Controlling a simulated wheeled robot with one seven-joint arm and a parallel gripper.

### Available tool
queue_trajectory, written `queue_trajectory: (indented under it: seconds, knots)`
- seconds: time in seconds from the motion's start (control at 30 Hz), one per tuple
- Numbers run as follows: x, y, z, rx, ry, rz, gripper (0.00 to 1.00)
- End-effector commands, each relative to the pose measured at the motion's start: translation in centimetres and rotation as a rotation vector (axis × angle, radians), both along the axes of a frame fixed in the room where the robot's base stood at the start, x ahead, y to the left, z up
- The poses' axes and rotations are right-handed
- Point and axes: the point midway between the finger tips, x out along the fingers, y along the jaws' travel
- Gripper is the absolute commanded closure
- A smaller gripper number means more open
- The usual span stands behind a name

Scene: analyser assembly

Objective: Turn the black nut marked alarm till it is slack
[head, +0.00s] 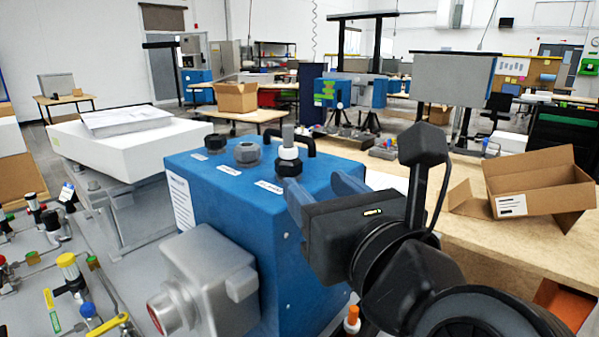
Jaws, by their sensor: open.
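A blue analyser box (235,215) stands in the middle of the head view. Three nuts sit in a row on its top: a black one (215,143) at the left, a grey one (247,153), and a black one (289,168) nearest my gripper. The nearest black nut has a white collar and a grey stem standing up from it. Small white labels lie beside the nuts, too small to read, so I cannot tell which is marked alarm. My gripper (312,184) is open and empty, its blue fingers just right of the nearest black nut.
A black handle (299,137) arches behind the nuts. A grey housing with a red-ended knob (163,311) juts from the box's front. Valves and pipes fill the lower left. A wooden bench (500,225) with an open cardboard box (540,188) stands at the right.

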Motion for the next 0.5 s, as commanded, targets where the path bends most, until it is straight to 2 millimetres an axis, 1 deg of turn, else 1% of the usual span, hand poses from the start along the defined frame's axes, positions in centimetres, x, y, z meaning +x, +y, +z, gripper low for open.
queue_trajectory:
  seconds: [0.13,0.5]
  knots:
    - [1.3,0.5,0.4,-0.002,0.000,0.000,0.47]
    - [5.0,2.1,0.4,-0.004,-0.002,-0.001,0.47]
